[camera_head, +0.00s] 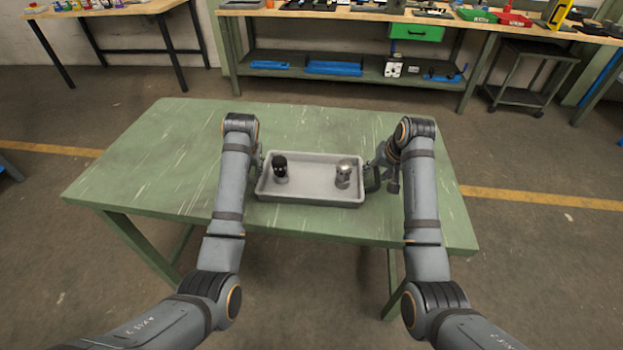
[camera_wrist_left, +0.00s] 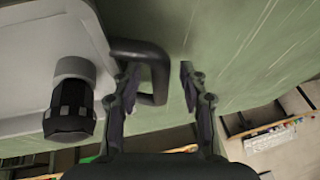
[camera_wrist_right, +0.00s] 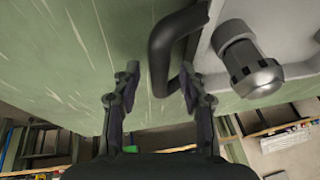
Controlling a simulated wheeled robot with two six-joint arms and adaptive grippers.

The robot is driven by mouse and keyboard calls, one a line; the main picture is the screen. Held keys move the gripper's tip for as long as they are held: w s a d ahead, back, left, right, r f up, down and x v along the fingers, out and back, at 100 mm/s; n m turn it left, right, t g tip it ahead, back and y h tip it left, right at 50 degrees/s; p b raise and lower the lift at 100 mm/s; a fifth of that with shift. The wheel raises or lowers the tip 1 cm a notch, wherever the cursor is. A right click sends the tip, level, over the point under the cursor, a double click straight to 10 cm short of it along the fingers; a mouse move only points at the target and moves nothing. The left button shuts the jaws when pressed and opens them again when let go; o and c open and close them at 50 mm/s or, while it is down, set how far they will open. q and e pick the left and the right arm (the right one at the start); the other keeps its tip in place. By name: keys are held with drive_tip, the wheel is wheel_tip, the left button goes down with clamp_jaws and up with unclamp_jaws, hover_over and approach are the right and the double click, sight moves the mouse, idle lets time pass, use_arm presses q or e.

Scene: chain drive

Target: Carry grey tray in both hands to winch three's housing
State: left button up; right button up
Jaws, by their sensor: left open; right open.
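The grey tray (camera_head: 311,196) rests on the green table, with a dark handle at each end. A black-topped part (camera_head: 280,168) stands in its left half and a silver-topped part (camera_head: 343,174) in its right half. My left gripper (camera_wrist_left: 158,72) is open at the tray's left end; its handle (camera_wrist_left: 158,80) reaches between the open fingers. My right gripper (camera_head: 374,168) is open at the tray's right end. In the right wrist view, the right handle (camera_wrist_right: 157,60) lies between the open fingers. The winch housing cannot be made out.
The green table (camera_head: 170,150) has free room left of the tray and behind it. A workbench (camera_head: 340,80) with a green drawer (camera_head: 417,32) and blue items stands at the back. A small trolley (camera_head: 528,75) is at the right. Yellow lines cross the floor.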

use_arm(q)
drive_tip(key=shift+w+f, duration=0.1)
drive_tip(key=shift+f, duration=0.2)
use_arm(e)
drive_tip(key=shift+w+f, duration=0.1)
drive_tip(key=shift+f, duration=0.2)
use_arm(q)
drive_tip(key=shift+c, duration=0.4)
use_arm(e)
drive_tip(key=shift+c, duration=0.4)
use_arm(q)
clamp_jaws()
use_arm(e)
clamp_jaws()
use_arm(q)
drive_tip(key=shift+r, duration=0.15)
use_arm(e)
drive_tip(key=shift+r, duration=0.1)
